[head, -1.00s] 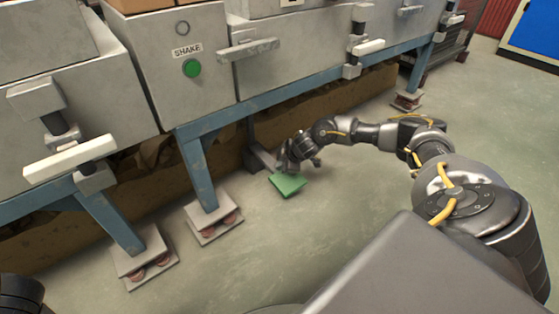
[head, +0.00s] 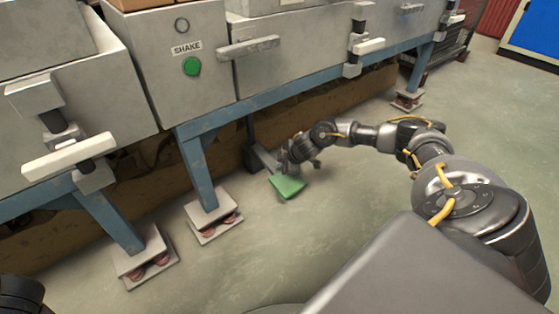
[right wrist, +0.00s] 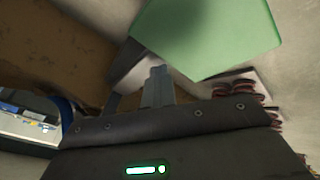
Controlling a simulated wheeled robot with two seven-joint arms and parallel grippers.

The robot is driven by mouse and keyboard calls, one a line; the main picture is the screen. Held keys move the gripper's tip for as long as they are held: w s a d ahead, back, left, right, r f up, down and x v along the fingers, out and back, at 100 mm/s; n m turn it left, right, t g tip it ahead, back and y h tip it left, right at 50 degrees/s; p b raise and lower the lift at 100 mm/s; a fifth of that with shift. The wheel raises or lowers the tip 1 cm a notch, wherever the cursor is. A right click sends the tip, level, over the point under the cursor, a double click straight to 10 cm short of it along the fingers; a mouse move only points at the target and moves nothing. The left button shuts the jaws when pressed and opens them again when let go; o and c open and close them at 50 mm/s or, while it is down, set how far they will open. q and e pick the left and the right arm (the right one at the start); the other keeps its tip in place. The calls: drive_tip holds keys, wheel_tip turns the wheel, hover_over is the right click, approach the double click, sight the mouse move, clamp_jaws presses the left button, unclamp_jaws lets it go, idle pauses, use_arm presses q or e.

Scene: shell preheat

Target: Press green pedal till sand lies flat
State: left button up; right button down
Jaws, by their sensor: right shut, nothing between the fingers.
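The green pedal (head: 288,187) is a flat plate low over the floor, in front of the blue-legged bench. It also shows large at the top of the right wrist view (right wrist: 212,38). My right gripper (head: 284,167) is shut and empty, pointing down at the pedal's back edge. In the right wrist view its fingers (right wrist: 158,82) reach up just below the pedal's edge. I cannot tell whether they touch it. No sand can be made out in the head view. My left gripper is out of view.
Blue bench legs (head: 198,172) stand on spring-footed plates (head: 213,222) left of the pedal. Clamp handles (head: 70,157) stick out from the bench front. The floor in front is clear.

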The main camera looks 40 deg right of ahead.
drive_tip(key=shift+s+f, duration=0.35)
drive_tip(key=shift+f, duration=0.35)
wheel_tip(320, 180, up, 5)
drive_tip(key=p, duration=0.5)
drive_tip(key=shift+w+r+p, duration=0.1)
drive_tip(key=shift+p, duration=0.3)
drive_tip(key=shift+d+r+p, duration=0.1)
drive_tip(key=shift+r+p, duration=0.3)
drive_tip(key=shift+r, duration=0.05)
drive_tip(key=shift+w, duration=0.2)
wheel_tip(320, 180, up, 5)
drive_tip(key=p, duration=0.5)
drive_tip(key=shift+w+r+p, duration=0.15)
drive_tip(key=shift+p, duration=0.25)
idle(1.9)
